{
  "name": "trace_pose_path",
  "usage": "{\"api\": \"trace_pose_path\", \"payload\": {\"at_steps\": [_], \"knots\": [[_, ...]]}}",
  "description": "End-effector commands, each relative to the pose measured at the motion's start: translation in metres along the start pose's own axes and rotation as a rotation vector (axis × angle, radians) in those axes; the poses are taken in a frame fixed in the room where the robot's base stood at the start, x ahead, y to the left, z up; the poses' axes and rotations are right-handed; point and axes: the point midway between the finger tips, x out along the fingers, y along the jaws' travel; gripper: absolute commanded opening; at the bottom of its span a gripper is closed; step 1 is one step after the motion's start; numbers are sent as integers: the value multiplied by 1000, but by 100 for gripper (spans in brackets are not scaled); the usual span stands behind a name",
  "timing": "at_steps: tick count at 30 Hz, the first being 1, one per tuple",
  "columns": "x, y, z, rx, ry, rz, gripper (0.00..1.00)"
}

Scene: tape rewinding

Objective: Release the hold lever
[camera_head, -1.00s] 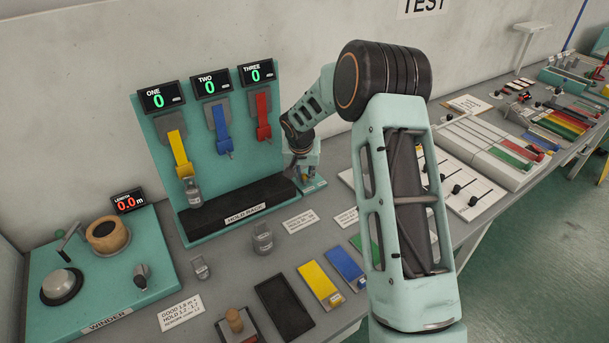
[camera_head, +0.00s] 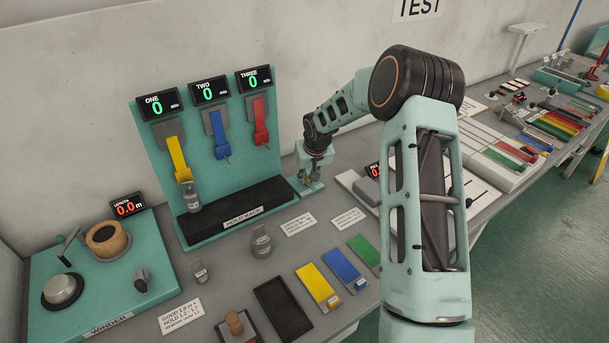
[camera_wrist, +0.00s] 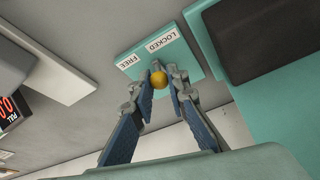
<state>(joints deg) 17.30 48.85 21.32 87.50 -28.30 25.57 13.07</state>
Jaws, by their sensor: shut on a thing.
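The hold lever shows in the wrist view as a round yellow knob (camera_wrist: 158,77), above a small teal plate (camera_wrist: 188,62) marked FREE and LOCKED. My gripper (camera_wrist: 164,76) has its two blue-padded fingers closed on either side of the knob. The lever's shaft is hidden, so I cannot tell which label it is set to. In the head view my gripper (camera_head: 312,178) points down over the small plate (camera_head: 316,190) at the right end of the hold rack (camera_head: 225,221).
The teal board (camera_head: 205,140) with three hanging tapes stands left of my gripper. A weight (camera_head: 193,197) hangs on the yellow tape. Another weight (camera_head: 261,241) stands in front of the rack. A red-lit display (camera_head: 373,170) and a pale panel (camera_head: 350,184) lie close on the right.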

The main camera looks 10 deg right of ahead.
Motion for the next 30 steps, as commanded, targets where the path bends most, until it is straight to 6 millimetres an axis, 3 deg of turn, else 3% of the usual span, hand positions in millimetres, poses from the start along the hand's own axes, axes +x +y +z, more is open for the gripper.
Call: {"api": "trace_pose_path", "payload": {"at_steps": [15, 30], "knots": [[3, 18, -9, -308, 1, -128, 0], [4, 20, -11, -372, 1, -151, 0]]}}
